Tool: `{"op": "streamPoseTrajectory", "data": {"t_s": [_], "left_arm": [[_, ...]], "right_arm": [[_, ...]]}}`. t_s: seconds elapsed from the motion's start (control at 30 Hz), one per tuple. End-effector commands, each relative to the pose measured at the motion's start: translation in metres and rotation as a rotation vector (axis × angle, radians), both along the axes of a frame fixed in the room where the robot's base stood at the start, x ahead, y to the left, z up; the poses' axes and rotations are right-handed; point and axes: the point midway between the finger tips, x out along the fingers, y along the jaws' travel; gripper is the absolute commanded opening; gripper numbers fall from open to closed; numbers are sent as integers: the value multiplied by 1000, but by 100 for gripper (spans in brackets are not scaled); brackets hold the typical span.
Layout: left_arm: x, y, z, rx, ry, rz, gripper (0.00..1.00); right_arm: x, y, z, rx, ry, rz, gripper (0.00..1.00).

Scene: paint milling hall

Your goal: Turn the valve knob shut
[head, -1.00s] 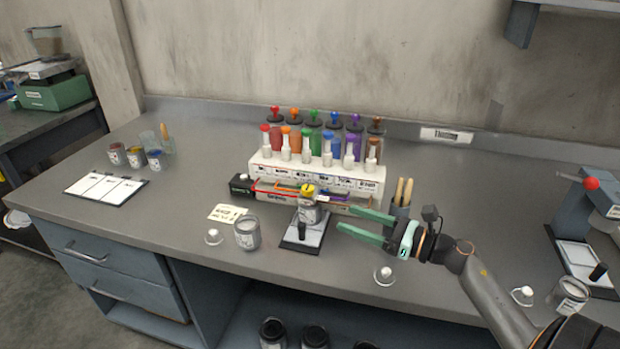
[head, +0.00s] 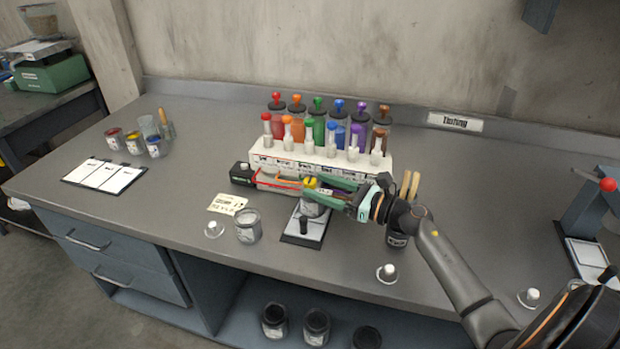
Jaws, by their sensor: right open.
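The small yellow valve knob (head: 310,183) shows at the front of the white tinting rack (head: 345,163), just above a grey can (head: 312,207) on a small dark stand. My right gripper (head: 316,188) reaches in from the right with its green fingers at the knob, one on the far side and one on the near side. Its jaws are open. I cannot tell whether a finger touches the knob. The fingers hide part of the knob and of the rack's front. My left gripper is not in view.
Several coloured bottles stand on and behind the rack. A holder with wooden handles (head: 398,236) stands close by my right wrist.

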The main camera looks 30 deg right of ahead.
Motion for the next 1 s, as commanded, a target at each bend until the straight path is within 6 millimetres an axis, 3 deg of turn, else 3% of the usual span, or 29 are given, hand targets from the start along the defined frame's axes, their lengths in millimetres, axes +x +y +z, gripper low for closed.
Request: {"op": "streamPoseTrajectory", "data": {"t_s": [0.23, 0.6, 1.0], "left_arm": [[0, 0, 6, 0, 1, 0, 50], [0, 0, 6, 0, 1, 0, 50], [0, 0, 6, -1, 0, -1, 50]], "right_arm": [[25, 13, 1, 1, -2, 0, 66], [29, 16, 0, 0, 0, 1, 66], [29, 16, 0, 0, 0, 1, 23]]}}
